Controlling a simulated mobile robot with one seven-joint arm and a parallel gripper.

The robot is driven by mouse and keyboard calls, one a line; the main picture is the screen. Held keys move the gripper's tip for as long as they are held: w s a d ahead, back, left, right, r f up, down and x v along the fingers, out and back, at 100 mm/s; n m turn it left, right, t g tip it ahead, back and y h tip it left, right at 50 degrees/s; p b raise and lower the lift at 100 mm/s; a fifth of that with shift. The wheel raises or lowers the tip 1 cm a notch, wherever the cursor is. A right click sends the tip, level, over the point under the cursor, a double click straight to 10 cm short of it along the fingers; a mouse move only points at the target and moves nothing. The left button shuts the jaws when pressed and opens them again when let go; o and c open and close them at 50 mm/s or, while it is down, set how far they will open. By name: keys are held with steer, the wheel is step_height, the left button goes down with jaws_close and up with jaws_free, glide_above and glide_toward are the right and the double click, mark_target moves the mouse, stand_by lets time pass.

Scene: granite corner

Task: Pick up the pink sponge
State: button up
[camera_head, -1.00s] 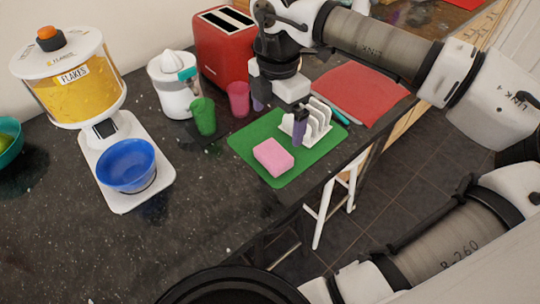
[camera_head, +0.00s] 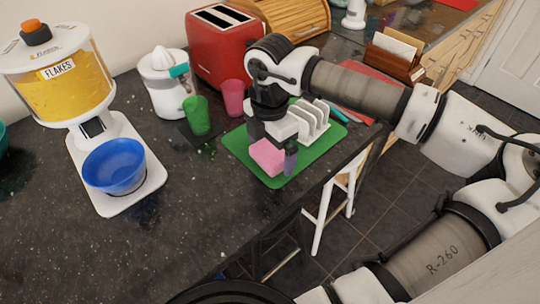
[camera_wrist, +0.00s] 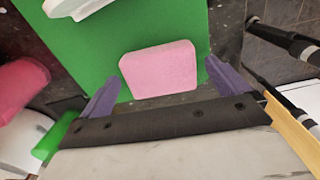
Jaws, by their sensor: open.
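The pink sponge (camera_head: 267,156) lies on the green mat (camera_head: 241,147) on the dark counter. In the wrist view the sponge (camera_wrist: 159,69) sits between and just ahead of my gripper's purple fingers (camera_wrist: 162,92), with a gap on each side. My gripper (camera_head: 278,152) is open and low over the mat, close to the sponge. In the head view it hides part of the sponge's far side, and one purple finger shows at the sponge's right.
A white toast rack (camera_head: 309,121) stands on the mat just behind my gripper. A green cup (camera_head: 196,115) and a pink cup (camera_head: 233,97) stand to the left. A red toaster (camera_head: 220,45) is behind. The counter's edge is close on the right.

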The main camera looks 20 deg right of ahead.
mark_target(270, 151)
steer(key=c, duration=1)
step_height(270, 151, up, 20)
steer(key=p, duration=0.9)
steer(key=o, duration=0.3)
steer(key=shift+c, duration=1.1)
